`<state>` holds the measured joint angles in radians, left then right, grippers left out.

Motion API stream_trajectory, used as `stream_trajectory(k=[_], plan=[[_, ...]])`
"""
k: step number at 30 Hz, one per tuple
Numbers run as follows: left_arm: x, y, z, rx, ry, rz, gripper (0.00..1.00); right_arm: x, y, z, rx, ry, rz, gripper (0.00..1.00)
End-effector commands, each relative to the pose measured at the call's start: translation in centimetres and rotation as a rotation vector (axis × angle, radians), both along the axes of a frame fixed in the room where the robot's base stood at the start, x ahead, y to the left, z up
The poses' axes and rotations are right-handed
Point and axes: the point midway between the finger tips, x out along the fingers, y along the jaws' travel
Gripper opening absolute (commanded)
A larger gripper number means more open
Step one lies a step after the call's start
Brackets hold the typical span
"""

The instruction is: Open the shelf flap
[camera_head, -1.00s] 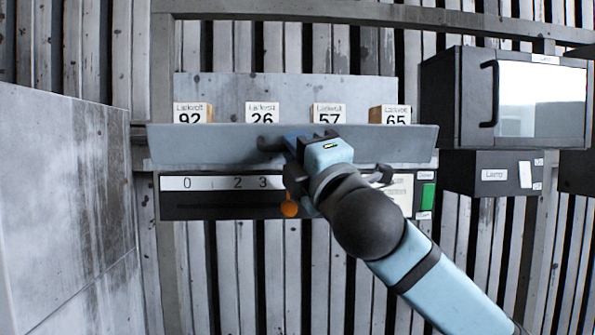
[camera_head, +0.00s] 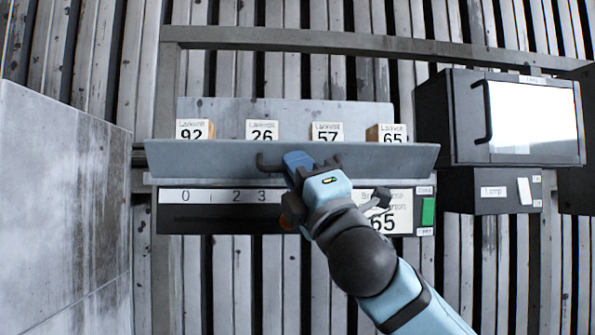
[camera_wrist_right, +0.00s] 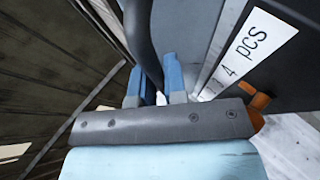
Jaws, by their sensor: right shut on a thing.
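The shelf flap (camera_head: 215,160) is a long grey panel across the front of the shelf, tilted with its upper edge below the number labels. A dark bar handle (camera_head: 266,162) sits near its middle, partly hidden by my right gripper (camera_head: 297,163). In the right wrist view the dark handle (camera_wrist_right: 143,40) runs between the blue fingers of the right gripper (camera_wrist_right: 160,88), which is shut on it. My left gripper is not in view.
Boxes labelled 92 (camera_head: 195,130), 26, 57 and 65 stand behind the flap. A black cabinet (camera_head: 455,120) is at right, a grey wall (camera_head: 60,220) at left.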

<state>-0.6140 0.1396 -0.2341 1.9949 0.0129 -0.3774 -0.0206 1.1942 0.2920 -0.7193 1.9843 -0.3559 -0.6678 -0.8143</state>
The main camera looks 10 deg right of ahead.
Motion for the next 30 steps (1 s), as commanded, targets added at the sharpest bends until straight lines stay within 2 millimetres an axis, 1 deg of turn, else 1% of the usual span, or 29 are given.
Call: stream_trajectory(k=[1, 2, 3, 10, 14, 17, 24, 30], plan=[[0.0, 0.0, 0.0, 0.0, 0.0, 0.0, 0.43, 0.0, -0.1, 0.1, 0.0, -0.001, -0.001, 0.19], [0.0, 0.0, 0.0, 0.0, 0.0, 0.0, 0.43, 0.0, 0.0, 0.1, 0.0, -0.001, -0.001, 0.26], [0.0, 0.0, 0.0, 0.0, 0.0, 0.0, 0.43, 0.0, -0.1, 0.1, 0.0, -0.001, -0.001, 0.35], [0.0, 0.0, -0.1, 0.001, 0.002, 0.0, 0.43, 0.0, -0.1, 0.0, 0.001, 0.0, -0.001, 0.36], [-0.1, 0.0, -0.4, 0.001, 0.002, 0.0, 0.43, -0.5, -0.3, -0.6, 0.0, 0.0, 0.0, 0.36], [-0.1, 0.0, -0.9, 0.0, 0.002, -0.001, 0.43, -1.4, -0.9, -1.7, 0.0, -0.001, 0.0, 0.36], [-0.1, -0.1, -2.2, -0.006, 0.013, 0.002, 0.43, -5.0, -3.1, -5.5, 0.0, -0.001, -0.001, 0.36], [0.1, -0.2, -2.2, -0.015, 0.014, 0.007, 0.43, -7.4, -4.5, -8.0, 0.0, -0.001, 0.0, 0.36]])
